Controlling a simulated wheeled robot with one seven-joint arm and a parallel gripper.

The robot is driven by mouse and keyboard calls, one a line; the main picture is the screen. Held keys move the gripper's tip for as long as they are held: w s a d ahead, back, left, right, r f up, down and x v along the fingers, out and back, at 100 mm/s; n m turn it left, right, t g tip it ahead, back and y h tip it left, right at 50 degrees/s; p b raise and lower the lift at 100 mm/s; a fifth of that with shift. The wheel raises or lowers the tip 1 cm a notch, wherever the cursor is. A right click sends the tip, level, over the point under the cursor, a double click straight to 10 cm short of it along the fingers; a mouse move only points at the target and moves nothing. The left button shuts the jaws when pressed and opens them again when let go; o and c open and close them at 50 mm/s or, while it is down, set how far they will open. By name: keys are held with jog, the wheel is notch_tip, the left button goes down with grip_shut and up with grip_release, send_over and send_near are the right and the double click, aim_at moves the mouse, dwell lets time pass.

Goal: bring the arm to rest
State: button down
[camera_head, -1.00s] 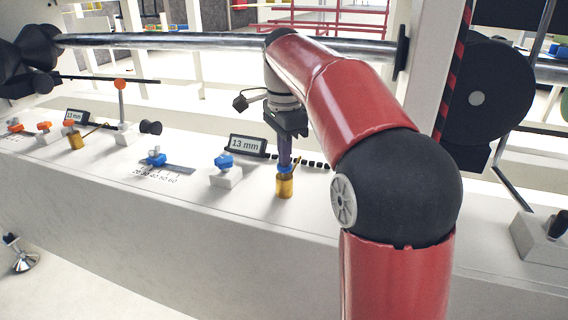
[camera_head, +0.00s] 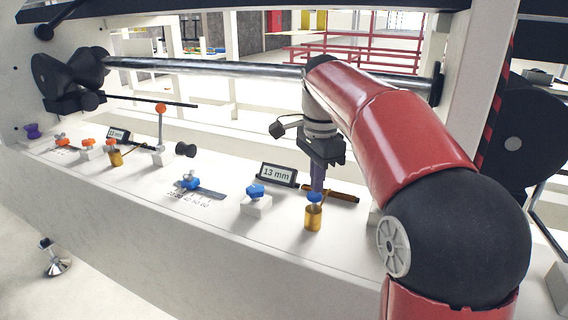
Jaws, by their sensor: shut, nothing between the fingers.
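My red arm reaches from the lower right over the white bench. My gripper (camera_head: 317,184) points down and its fingers are shut and empty. The fingertips are right at or just above a blue knob (camera_head: 314,197) on top of a brass cylinder (camera_head: 313,218). I cannot tell whether they touch it.
A display reading "13 mm" (camera_head: 277,175) stands behind a blue knob on a white block (camera_head: 257,205). A scale with a blue slider (camera_head: 190,183) lies further left. Orange-topped parts and a post (camera_head: 160,125) stand at left. A long metal roller (camera_head: 205,67) spans behind. The bench front is clear.

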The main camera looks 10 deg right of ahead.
jog(key=s+f+n+t, duration=0.1)
jog(key=s+f+n, duration=0.2)
jog(key=s+n, duration=0.2)
jog(key=s+f+n+t, duration=0.2)
jog(key=s+f+n, duration=0.2)
jog(key=s, duration=0.6)
jog(key=s+f+n+t, duration=0.2)
jog(key=s+n, duration=0.3)
jog(key=s, duration=0.3)
jog(key=shift+f+n, duration=0.4)
jog(key=shift+f, duration=0.45)
